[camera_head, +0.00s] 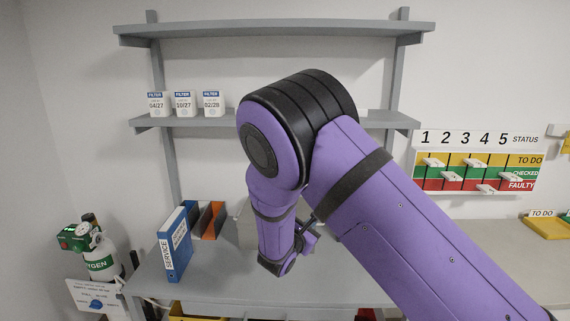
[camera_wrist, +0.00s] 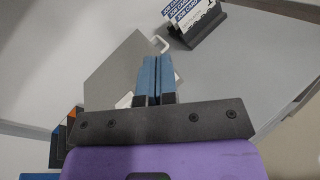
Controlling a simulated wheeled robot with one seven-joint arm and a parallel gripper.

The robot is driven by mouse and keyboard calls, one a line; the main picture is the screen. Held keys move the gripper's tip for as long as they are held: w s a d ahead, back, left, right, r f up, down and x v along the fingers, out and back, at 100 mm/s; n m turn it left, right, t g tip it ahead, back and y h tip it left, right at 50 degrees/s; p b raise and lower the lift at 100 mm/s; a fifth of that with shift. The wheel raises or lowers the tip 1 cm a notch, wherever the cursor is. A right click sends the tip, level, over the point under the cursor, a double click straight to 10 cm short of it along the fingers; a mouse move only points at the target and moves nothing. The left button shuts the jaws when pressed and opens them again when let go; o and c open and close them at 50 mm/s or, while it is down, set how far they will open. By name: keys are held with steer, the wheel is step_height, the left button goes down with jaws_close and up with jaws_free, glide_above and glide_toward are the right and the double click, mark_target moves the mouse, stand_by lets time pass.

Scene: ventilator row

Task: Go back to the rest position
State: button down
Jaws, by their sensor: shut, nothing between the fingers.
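My gripper (camera_wrist: 156,78) shows in the wrist view with its two blue fingers pressed together and nothing between them. It is above the grey worktop (camera_wrist: 225,95). In the head view my purple arm reaches in from the lower right, bends at a high black-banded joint and hangs down over the worktop (camera_head: 215,285). The arm's lower end is there, but the fingertips are largely hidden.
A blue service binder (camera_head: 174,244) and a file holder (camera_head: 208,220) stand at the worktop's left. An oxygen cylinder (camera_head: 102,262) is further left. Filter boxes (camera_head: 183,103) stand on the lower shelf (camera_head: 200,121). A status board (camera_head: 478,165) hangs right. A card holder (camera_wrist: 197,25) stands beyond my fingers.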

steer(key=s+d+r+m+g, duration=0.5)
steer(key=s+d+r+m, duration=0.3)
steer(key=d, duration=0.3)
steer(key=s+d+r+m+g, duration=0.6)
steer(key=s+d+r+m, duration=0.1)
steer(key=d+r, duration=0.35)
steer(key=s+r+m+y, duration=0.2)
steer(key=s+m+y, duration=0.1)
steer(key=s, duration=0.5)
steer(key=s+d+r+m+t+y, duration=0.1)
steer(key=s+r+m+y, duration=0.1)
steer(key=s, duration=0.7)
steer(key=s+r+m+t+y, duration=0.1)
steer(key=s+r+m+y, duration=0.2)
steer(key=s, duration=0.5)
steer(key=r+m, duration=0.1)
steer(key=m, duration=0.1)
steer(key=shift+s+d+m+y, duration=0.2)
steer(key=shift+d+m+y, duration=0.1)
steer(key=shift+d, duration=0.1)
